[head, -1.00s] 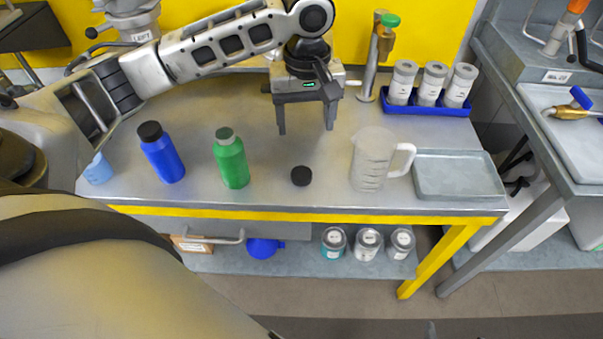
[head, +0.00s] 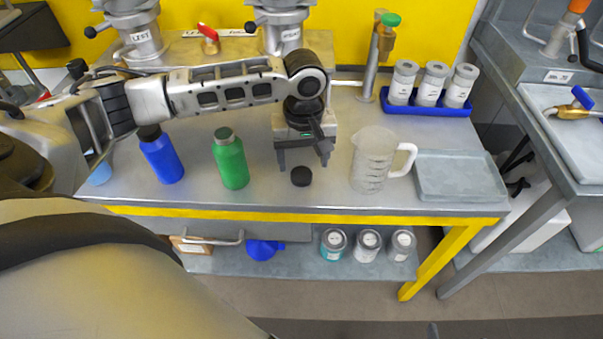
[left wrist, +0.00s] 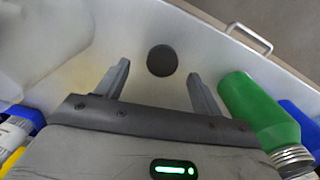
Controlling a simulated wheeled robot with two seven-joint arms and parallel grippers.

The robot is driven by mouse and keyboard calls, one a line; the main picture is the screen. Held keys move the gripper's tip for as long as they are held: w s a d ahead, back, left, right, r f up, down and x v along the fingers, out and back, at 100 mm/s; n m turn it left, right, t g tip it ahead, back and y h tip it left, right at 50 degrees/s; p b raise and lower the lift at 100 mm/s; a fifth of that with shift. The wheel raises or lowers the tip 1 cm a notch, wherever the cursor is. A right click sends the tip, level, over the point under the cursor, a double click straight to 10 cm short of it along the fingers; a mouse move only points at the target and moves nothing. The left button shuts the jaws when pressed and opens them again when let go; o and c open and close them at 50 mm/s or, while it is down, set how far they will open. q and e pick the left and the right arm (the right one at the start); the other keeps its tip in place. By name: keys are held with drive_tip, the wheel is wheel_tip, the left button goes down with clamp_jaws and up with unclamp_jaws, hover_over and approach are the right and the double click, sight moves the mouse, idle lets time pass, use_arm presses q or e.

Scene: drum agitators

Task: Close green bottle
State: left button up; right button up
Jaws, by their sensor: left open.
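The green bottle (head: 231,163) stands upright on the bench, left of my left gripper. In the left wrist view the green bottle (left wrist: 258,108) shows a bare, silvery threaded neck. A round black cap (head: 301,176) lies on the bench between the green bottle and the clear jug. My left gripper (head: 304,167) is open and empty, pointing down just behind and above the cap. In the left wrist view the cap (left wrist: 162,60) shows between and slightly beyond the open fingertips (left wrist: 159,68). My right gripper is not in view.
A blue bottle (head: 163,160) with a black cap stands at left. A clear jug (head: 370,165) stands right of the gripper, beside a grey tray (head: 460,193). A blue rack (head: 430,105) holds white-labelled containers behind. The bench's yellow front edge (head: 300,214) is close to the cap.

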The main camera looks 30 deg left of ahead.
sight(301, 174)
use_arm(q)
wheel_tip(301, 174, down, 4)
drive_tip(key=shift+s+a+r, duration=0.1)
drive_tip(key=shift+s+r, duration=0.05)
drive_tip(key=shift+r, duration=0.05)
drive_tip(key=c, duration=1)
drive_tip(key=shift+c, duration=0.2)
drive_tip(key=shift+r, duration=0.15)
